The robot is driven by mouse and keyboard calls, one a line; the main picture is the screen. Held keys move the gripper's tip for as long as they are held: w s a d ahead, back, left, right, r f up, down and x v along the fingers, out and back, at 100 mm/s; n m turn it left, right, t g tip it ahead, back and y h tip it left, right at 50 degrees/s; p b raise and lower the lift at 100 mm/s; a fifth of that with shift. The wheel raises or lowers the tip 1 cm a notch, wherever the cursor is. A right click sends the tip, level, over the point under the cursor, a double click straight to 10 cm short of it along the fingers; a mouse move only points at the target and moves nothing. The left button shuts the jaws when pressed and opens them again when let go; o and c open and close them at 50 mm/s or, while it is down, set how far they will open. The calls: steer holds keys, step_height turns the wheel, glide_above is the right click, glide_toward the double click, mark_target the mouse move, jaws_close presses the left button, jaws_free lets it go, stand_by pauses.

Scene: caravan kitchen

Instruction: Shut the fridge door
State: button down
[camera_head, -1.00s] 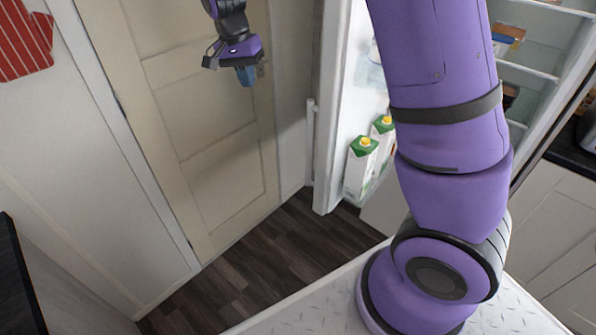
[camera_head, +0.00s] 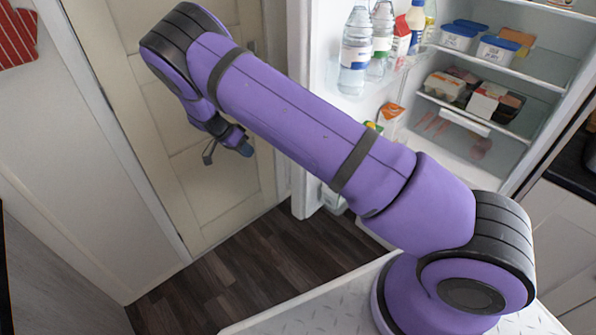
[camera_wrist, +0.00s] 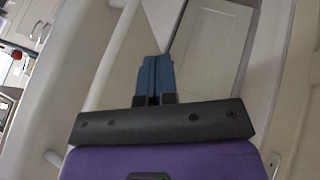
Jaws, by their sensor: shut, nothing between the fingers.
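The fridge (camera_head: 487,150) stands open at the right in the head view, its lit shelves holding food boxes and packs. Its door (camera_head: 303,100) stands swung out to the left, with bottles and cartons in the racks on its inner side. My arm crosses in front of the door and hides part of its lower racks. My gripper (camera_head: 243,148) is in front of the beige room door, left of the fridge door's edge and apart from it in the picture. In the wrist view my gripper's blue fingers (camera_wrist: 155,78) are together, with nothing between them.
A beige panelled room door (camera_head: 215,190) and a white wall (camera_head: 75,190) stand at the left. Dark wood floor (camera_head: 250,270) lies clear below. A dark worktop (camera_head: 567,165) over pale cupboards is at the right.

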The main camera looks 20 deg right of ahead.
steer(key=s+d+f, duration=0.5)
steer(key=d+f, duration=0.3)
steer(key=shift+s+d+f, duration=0.25)
steer(key=shift+d+f, duration=0.05)
steer(key=shift+d, duration=0.05)
stand_by(0.4)
